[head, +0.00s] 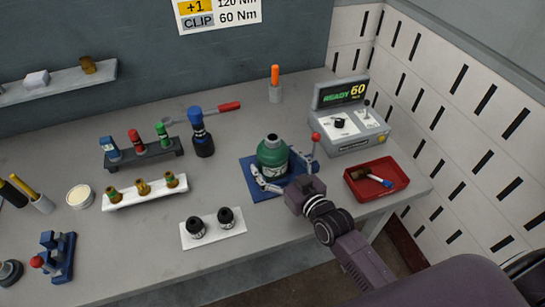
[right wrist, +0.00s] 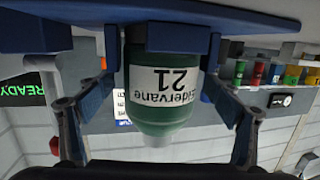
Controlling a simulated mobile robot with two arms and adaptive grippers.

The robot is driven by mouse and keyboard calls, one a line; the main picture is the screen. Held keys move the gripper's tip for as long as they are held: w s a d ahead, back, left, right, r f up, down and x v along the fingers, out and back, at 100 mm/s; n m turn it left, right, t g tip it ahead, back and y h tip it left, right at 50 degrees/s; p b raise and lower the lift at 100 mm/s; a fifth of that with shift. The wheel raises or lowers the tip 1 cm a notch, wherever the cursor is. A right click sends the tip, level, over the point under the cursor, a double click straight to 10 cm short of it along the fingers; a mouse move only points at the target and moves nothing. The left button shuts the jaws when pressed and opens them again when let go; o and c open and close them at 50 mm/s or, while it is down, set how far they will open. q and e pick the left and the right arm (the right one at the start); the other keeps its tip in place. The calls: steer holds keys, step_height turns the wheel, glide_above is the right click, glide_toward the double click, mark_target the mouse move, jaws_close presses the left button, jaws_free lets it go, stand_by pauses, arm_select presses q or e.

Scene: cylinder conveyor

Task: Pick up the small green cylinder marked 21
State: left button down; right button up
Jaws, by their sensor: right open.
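The green cylinder (head: 271,152) stands upright on a blue base plate (head: 250,174) in the middle right of the bench. In the right wrist view the cylinder (right wrist: 160,110) appears upside down, and its white label reads "Eldervane 21". My right gripper (head: 285,176) is open at the near side of the cylinder. In the right wrist view its fingers (right wrist: 160,95) lie on either side of the cylinder, with gaps visible lower down. Whether the fingertips touch it is hard to tell. My left gripper is not in view.
A red-knobbed lever (head: 315,138) rises beside the cylinder. A red tray (head: 359,191) and a control box (head: 348,145) reading "READY 60" stand to the right. A blue-black tool (head: 201,135) stands to the left. A white plate (head: 188,236) carries two black parts at the front.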

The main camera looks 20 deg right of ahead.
steer(key=c, duration=2.1)
steer(key=shift+w+r, duration=0.1)
steer(key=shift+r, duration=0.2)
steer(key=shift+c, duration=0.4)
